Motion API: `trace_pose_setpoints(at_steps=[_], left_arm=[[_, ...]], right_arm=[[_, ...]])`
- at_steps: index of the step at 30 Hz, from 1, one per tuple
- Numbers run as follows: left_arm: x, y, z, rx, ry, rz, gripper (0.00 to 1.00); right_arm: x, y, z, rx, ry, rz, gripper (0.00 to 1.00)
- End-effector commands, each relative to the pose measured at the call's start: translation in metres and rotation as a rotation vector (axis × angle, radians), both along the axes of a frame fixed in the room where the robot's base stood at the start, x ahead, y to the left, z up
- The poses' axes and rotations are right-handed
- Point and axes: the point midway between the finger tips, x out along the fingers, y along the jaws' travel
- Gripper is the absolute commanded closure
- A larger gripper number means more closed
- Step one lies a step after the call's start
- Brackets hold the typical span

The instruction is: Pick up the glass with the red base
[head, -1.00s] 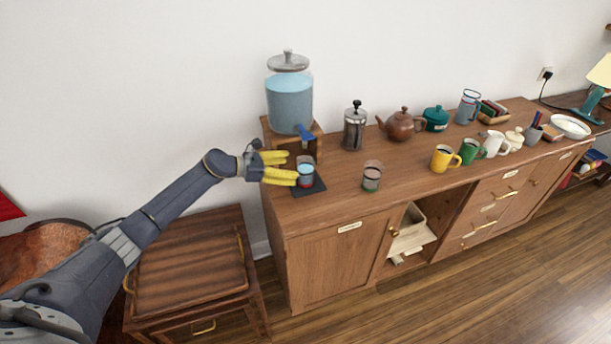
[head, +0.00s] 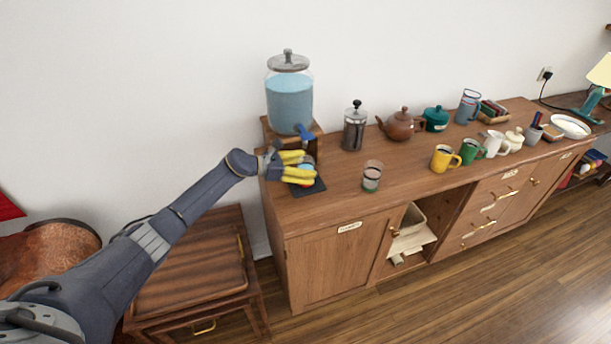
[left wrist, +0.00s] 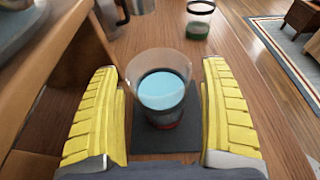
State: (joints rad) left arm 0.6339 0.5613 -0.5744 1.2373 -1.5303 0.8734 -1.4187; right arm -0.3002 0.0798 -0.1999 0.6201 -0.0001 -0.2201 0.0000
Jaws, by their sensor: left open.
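The glass with the red base (left wrist: 163,92) stands upright on a dark square mat (left wrist: 150,146) in the left wrist view. It holds blue liquid, and a bit of red shows at its foot. My left gripper (head: 307,172) is open, with its yellow fingers on either side of the glass. In the left wrist view the gripper (left wrist: 162,115) shows gaps between both fingers and the glass. In the head view the fingers hide most of the glass. My right gripper is not in view.
A glass with a green base (head: 371,176) stands to the right. A dispenser of blue liquid (head: 290,104) on a wooden stand (head: 268,133) is just behind. A French press (head: 354,128), teapot (head: 400,125) and yellow mug (head: 444,159) stand further right on the cabinet.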

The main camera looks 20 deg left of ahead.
Motion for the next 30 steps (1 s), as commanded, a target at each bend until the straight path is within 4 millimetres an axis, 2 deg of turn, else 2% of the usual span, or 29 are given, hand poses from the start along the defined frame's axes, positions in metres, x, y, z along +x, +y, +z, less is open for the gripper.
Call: trace_pose_setpoints(at_steps=[2,20,30], left_arm=[[-0.0001,0.0002,0.0001,0.000,0.000,0.000,0.21],[-0.0003,0.0001,0.0000,-0.001,0.001,0.000,0.91],[0.0001,0.0001,0.0053,-0.001,-0.002,0.000,0.93]], right_arm=[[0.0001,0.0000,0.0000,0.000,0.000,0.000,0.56],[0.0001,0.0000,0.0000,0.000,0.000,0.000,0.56],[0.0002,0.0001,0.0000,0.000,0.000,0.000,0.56]])
